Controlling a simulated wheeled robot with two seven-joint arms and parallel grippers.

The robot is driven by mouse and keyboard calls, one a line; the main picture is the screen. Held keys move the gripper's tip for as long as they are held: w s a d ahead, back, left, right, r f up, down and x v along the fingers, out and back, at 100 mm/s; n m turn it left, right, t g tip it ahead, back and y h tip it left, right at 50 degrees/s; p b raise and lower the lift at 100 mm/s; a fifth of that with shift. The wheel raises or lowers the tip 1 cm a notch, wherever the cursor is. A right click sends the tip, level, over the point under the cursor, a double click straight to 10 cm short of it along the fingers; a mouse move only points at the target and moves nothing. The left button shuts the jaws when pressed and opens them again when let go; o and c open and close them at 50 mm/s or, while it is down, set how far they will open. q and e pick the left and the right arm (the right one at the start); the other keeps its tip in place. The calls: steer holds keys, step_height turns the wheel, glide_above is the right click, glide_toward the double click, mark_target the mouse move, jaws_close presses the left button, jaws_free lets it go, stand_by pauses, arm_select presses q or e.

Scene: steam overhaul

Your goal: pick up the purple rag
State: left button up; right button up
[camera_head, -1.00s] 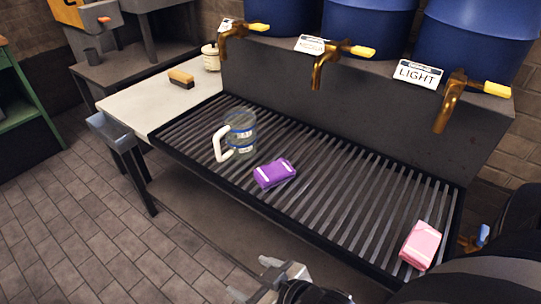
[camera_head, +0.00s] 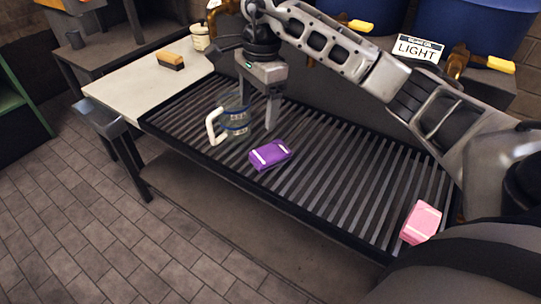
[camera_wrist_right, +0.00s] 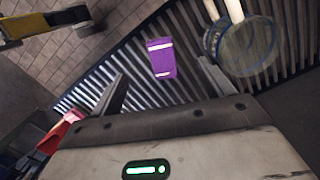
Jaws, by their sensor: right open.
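The purple rag (camera_head: 269,154) lies folded on the slatted grate, with pale bands across it. It also shows in the right wrist view (camera_wrist_right: 161,60), beyond and between the two fingers. My right gripper (camera_head: 256,110) is open and empty, pointing down above the grate, behind the rag in the head view and apart from it. In the wrist view its fingers (camera_wrist_right: 160,85) are spread wide. My left gripper is not in view.
A clear jug (camera_head: 236,120) with a white handle stands just left of the rag, close to my right gripper. A pink rag (camera_head: 421,223) lies at the grate's right end. A brush (camera_head: 170,60) lies on the pale side board (camera_head: 130,92). Blue barrels with taps stand behind.

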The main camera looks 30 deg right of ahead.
steer(key=d, duration=0.2)
steer(key=h, duration=0.1)
glide_above(270, 152)
steer(key=f, duration=0.9)
steer(key=shift+w+a+f, duration=0.15)
steer(key=shift+w+f, duration=0.05)
steer(key=shift+s+d+f+p, duration=0.1)
steer(key=shift+f+p, duration=0.1)
steer(key=shift+f, duration=1.15)
steer(key=shift+s+d+f+p, duration=0.1)
steer(key=shift+f+p, duration=0.1)
steer(key=shift+f, duration=1.1)
steer(key=c, duration=1.1)
steer(key=shift+c, duration=0.2)
steer(key=shift+r, duration=0.1)
